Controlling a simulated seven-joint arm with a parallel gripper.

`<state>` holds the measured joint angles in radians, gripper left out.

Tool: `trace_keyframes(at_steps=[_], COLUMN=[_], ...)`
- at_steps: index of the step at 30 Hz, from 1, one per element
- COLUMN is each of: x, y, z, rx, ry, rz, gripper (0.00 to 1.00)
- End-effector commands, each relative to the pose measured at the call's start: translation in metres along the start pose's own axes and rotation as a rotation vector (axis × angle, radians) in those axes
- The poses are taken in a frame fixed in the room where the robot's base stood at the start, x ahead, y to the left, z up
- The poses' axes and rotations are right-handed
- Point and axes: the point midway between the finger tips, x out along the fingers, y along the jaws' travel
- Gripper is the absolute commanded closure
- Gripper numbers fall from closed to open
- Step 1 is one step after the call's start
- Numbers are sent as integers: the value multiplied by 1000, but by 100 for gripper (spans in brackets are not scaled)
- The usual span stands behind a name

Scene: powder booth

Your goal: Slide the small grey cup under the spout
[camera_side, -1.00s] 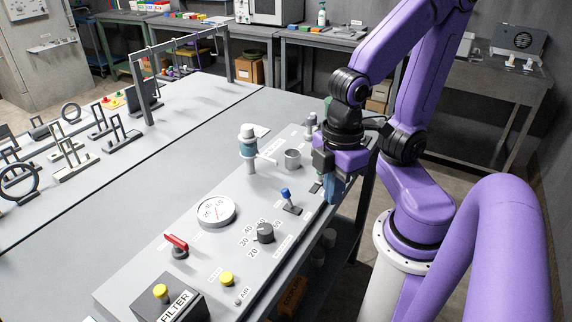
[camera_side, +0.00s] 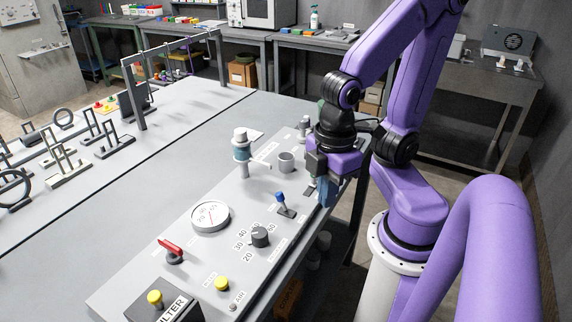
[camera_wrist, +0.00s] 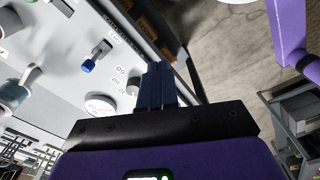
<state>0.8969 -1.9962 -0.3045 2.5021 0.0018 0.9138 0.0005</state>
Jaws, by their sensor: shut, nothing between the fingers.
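The small grey cup (camera_side: 286,162) stands upright on the sloping grey panel, just right of the dispenser. The dispenser (camera_side: 241,152) is a post with a pale blue band and a white top. A pale bar, which looks like the spout (camera_side: 264,153), reaches from it toward the cup. The cup stands beside the dispenser; I cannot tell how far it is from the spout's end. My gripper (camera_side: 326,197) points down at the panel's right edge, right of and nearer than the cup. Its blue fingers are together and empty, as the wrist view (camera_wrist: 159,82) also shows.
A blue-tipped toggle (camera_side: 282,201) stands left of my gripper. A dial gauge (camera_side: 210,216), a black knob (camera_side: 260,236), a red lever (camera_side: 171,250) and a yellow button (camera_side: 222,284) lie nearer. The panel between cup and gripper looks mostly clear.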

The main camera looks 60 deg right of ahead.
Motion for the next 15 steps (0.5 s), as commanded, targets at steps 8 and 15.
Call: trace_keyframes(at_steps=[8, 15], x=[3, 17], y=[10, 48], z=[-11, -46], rx=[-25, -133], ry=[-10, -56], rz=[10, 41], gripper=[100, 100])
